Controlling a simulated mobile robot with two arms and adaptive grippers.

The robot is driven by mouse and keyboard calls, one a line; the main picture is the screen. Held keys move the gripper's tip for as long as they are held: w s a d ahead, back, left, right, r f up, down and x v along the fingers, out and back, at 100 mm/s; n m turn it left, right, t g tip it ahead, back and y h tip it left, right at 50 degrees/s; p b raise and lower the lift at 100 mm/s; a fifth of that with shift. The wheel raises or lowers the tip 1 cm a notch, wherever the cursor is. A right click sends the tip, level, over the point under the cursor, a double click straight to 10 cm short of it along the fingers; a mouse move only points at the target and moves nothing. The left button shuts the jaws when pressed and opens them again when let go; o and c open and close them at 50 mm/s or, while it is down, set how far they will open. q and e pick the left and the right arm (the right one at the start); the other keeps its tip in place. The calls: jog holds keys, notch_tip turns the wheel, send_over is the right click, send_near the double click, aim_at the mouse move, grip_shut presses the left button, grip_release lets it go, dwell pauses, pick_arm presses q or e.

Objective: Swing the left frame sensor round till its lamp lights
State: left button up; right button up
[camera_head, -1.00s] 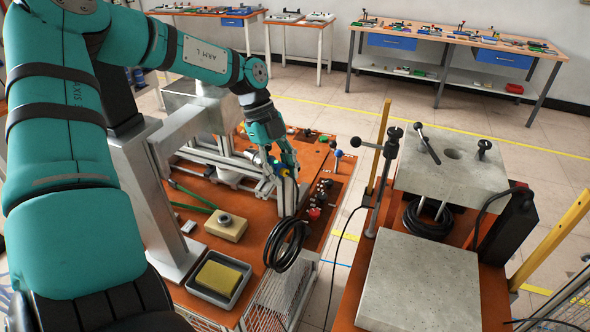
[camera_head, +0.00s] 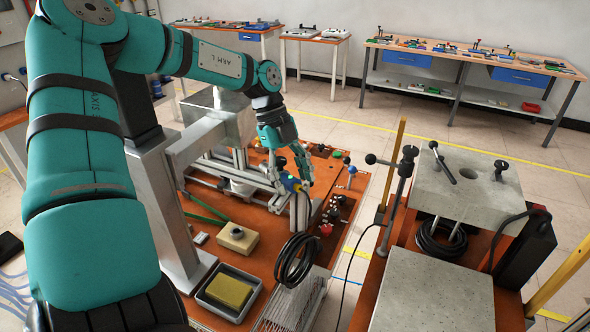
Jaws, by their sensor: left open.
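My left gripper (camera_head: 305,181) is open and points down over the far part of the orange bench (camera_head: 222,267). Its fingers are at a small blue sensor (camera_head: 289,182) with a yellow part, on top of an upright metal post (camera_head: 299,212). I cannot tell whether the fingers touch the sensor. No lit lamp can be made out on it at this size. My right gripper is not in view.
A black cable coil (camera_head: 296,260) hangs at the bench's front. A grey tray with a yellow sponge (camera_head: 229,291) and a beige box (camera_head: 238,238) stand nearer. Right of a floor gap is another bench with grey plates (camera_head: 433,292) and a black-knobbed stand (camera_head: 398,190).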

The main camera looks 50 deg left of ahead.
pick_arm(q)
jog(key=v, duration=1)
jog(key=shift+f, duration=0.1)
